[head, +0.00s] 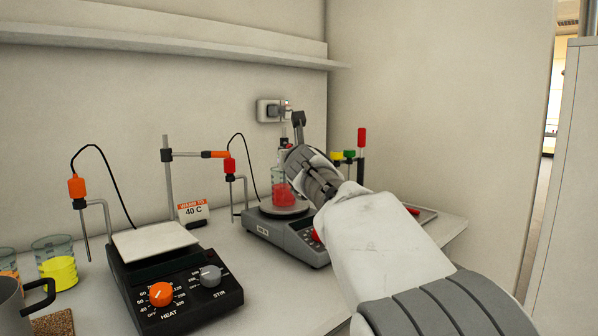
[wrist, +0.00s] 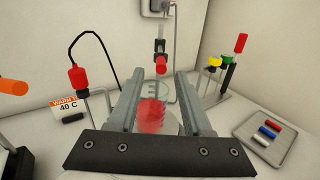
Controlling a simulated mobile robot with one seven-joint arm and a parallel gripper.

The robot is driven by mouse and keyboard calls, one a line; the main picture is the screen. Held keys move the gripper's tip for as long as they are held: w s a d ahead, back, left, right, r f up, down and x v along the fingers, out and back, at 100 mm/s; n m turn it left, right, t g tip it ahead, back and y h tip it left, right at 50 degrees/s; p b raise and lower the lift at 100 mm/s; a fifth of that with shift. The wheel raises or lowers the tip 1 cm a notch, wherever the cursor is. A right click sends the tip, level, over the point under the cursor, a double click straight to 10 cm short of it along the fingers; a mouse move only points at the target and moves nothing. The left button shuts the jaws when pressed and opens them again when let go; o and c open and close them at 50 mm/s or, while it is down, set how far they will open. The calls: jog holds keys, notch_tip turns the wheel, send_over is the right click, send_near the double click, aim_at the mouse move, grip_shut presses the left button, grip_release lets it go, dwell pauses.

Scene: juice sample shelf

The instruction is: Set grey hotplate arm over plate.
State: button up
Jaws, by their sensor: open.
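The grey hotplate (head: 284,239) stands at the right of the bench, with a beaker of red liquid (head: 280,190) on its round plate. In the wrist view the beaker (wrist: 153,112) shows between my fingers. The hotplate's arm is dark with a red end (wrist: 160,64) and sits on a rod behind the beaker. The red end points toward the wrist camera, between my fingertips in that picture. Touching cannot be told. In the head view my gripper (head: 296,152) is above the plate and hides part of the arm. My gripper (wrist: 160,74) is open.
A black hotplate (head: 180,290) with an orange-tipped arm (head: 200,154) stands at left. A red probe (head: 230,167) hangs beside the grey hotplate. Colour-capped posts (wrist: 222,72) and a tray (wrist: 276,136) lie to its right. A shelf (head: 170,45) runs above.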

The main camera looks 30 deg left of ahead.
jog(key=v, duration=1.1)
dwell(0.3)
